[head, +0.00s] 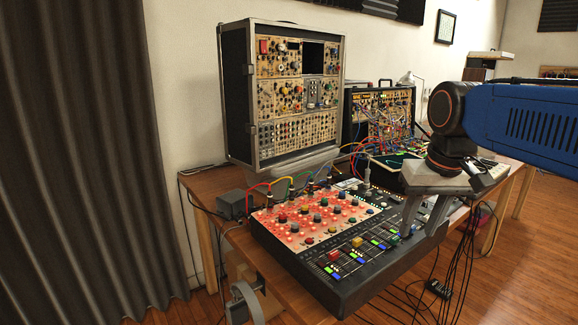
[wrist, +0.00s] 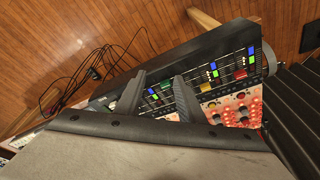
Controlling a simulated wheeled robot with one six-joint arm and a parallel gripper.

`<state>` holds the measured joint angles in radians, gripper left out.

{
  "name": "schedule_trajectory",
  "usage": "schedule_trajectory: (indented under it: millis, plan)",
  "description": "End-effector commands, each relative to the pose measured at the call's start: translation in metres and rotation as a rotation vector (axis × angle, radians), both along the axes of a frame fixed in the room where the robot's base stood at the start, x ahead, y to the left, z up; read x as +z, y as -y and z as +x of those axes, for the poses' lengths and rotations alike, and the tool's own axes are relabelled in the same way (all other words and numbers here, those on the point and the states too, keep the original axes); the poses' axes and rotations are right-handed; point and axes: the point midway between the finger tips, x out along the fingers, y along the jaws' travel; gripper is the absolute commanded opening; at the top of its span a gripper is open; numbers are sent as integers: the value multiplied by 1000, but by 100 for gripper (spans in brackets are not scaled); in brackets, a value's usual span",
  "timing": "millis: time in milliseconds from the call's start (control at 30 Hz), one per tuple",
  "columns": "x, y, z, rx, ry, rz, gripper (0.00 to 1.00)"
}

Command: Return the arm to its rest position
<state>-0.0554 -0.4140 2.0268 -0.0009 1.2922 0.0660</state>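My blue arm (head: 525,120) reaches in from the right in the head view. My gripper (head: 418,230) points down over the right end of a mixing console (head: 345,295). Its two grey fingers stand apart, with nothing seen between them. In the wrist view my gripper (wrist: 158,82) also shows spread fingers, with the console's faders (wrist: 215,75) beyond them. I cannot tell whether the fingertips touch the console. The console has a red knob panel (head: 315,222) and a dark fader section with coloured caps.
The console sits on a wooden table (head: 200,185) beside a tall synth rack (head: 240,100). A smaller patched synth case (head: 385,115) stands behind my gripper. Coloured cables (head: 305,178) arch behind the console. Black cables (head: 465,265) hang at the table's front. A dark curtain (head: 80,150) hangs at left.

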Motion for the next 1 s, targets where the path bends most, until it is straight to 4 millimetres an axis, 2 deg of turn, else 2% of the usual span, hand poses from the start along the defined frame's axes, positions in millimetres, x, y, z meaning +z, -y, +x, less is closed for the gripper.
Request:
schedule_trajectory:
  millis: [33,300,533,700,1000]
  plan:
    - [-12,3,-16,0,15,0,35]
    - [-84,13,-83,4,99,-6,35]
    - [-139,18,-125,8,156,-13,35]
    - [-158,19,-137,10,176,-16,35]
    - [-160,19,-138,10,178,-17,35]
